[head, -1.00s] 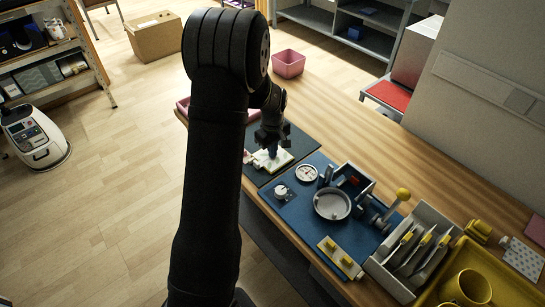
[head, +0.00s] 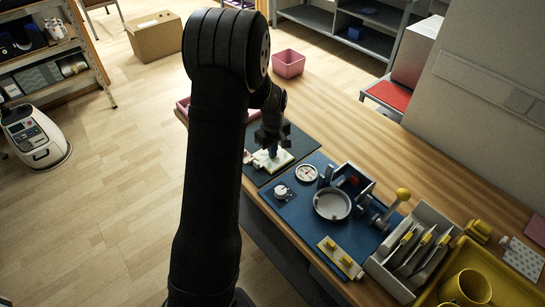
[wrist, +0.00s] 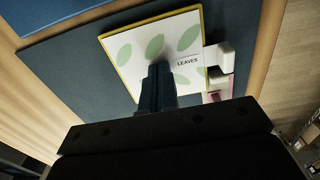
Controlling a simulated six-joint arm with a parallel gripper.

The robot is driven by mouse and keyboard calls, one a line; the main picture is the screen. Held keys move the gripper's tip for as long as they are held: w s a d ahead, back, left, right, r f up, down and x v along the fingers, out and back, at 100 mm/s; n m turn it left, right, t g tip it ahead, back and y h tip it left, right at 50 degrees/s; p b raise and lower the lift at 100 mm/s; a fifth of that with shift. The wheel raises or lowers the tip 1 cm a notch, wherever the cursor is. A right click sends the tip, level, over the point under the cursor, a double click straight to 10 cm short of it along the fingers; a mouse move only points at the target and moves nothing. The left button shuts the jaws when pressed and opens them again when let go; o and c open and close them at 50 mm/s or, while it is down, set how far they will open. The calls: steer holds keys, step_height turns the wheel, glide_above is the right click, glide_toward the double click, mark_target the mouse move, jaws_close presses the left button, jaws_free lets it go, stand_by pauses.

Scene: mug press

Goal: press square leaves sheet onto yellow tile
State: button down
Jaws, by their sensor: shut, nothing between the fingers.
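The square leaves sheet (wrist: 128,48), white with green leaf shapes and the word LEAVES, lies flat over the yellow tile (wrist: 118,71), whose yellow edge shows along the left and top. In the head view the sheet (head: 283,158) is on the dark mat, partly hidden by my gripper (head: 271,152). My gripper (wrist: 160,68) is shut and empty, its fingertips over the middle of the sheet. They look at or very near the surface; I cannot tell if they touch. A white piece (wrist: 218,57) is beside the tile's right edge.
The dark mat (head: 300,142) lies beside a blue mat (head: 299,210) with a mug press (head: 332,204), dials and a small tile with yellow pieces (head: 340,258). A grey rack (head: 386,280) and yellow tray (head: 510,280) stand at right.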

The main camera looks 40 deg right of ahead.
steer(key=shift+r, duration=2.95)
steer(key=shift+f, duration=3.05)
steer(key=shift+r, duration=0.1)
